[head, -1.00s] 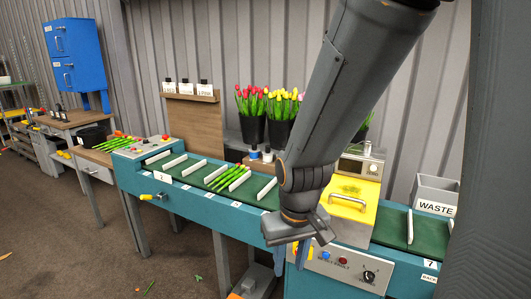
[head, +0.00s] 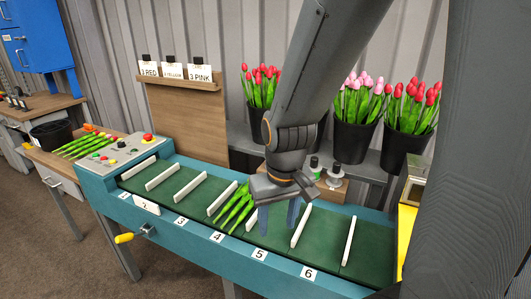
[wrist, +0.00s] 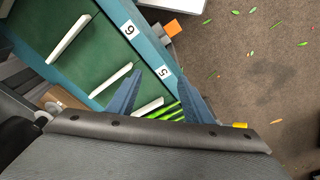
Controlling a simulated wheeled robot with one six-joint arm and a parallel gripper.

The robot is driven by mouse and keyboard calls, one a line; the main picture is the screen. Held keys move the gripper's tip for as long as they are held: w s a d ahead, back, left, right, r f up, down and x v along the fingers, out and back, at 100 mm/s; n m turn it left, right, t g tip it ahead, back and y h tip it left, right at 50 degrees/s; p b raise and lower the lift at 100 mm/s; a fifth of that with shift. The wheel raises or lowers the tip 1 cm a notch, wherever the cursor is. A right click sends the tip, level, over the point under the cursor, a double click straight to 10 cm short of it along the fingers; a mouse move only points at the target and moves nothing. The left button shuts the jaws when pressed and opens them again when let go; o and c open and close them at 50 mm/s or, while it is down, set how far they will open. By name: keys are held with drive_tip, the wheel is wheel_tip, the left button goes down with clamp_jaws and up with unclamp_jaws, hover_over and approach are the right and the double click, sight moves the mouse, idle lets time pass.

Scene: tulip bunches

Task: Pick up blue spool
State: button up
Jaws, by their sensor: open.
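I cannot make out a blue spool in the current views. A small spool with a green band (head: 314,167) and a pale spool (head: 335,175) stand on a wooden block behind the conveyor. My arm covers the area just left of them. My gripper (head: 278,218) is open and points down over the conveyor near slots 4 and 5, in front of the spools. In the wrist view my gripper (wrist: 161,82) shows two spread blue fingers with nothing between them.
The green conveyor (head: 325,245) has white dividers and a green-stemmed bunch (head: 233,207) close to my gripper. Black buckets of tulips (head: 350,140) stand behind. A label rack (head: 178,84) is at the back left. A yellow machine (head: 405,232) is at the right.

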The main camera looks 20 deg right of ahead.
drive_tip(key=w+d+f+n+b, duration=0.1)
drive_tip(key=w+d, duration=0.4)
drive_tip(key=w, duration=0.9)
drive_tip(key=w+d+n+t+y+b, duration=0.1)
drive_tip(key=w+d+n, duration=0.2)
drive_tip(key=w, duration=1.2)
drive_tip(key=w+d+f+n+t+y+b, duration=0.1)
drive_tip(key=w+d+n, duration=0.1)
drive_tip(key=w+d, duration=0.7)
drive_tip(key=shift+w+f+b, duration=0.15)
drive_tip(key=shift+w+b, duration=0.05)
drive_tip(key=shift+w, duration=1.25)
drive_tip(key=shift+w+f+b, duration=0.15)
drive_tip(key=shift+w, duration=1.25)
drive_tip(key=x, duration=0.1)
drive_tip(key=p+x, duration=0.2)
drive_tip(key=shift+w+d+f, duration=0.15)
drive_tip(key=shift+d+f, duration=0.05)
drive_tip(key=shift+f, duration=0.15)
drive_tip(key=shift+w+a+f+t, duration=0.1)
drive_tip(key=shift+w+f+t, duration=0.2)
drive_tip(key=shift+f, duration=0.35)
clamp_jaws()
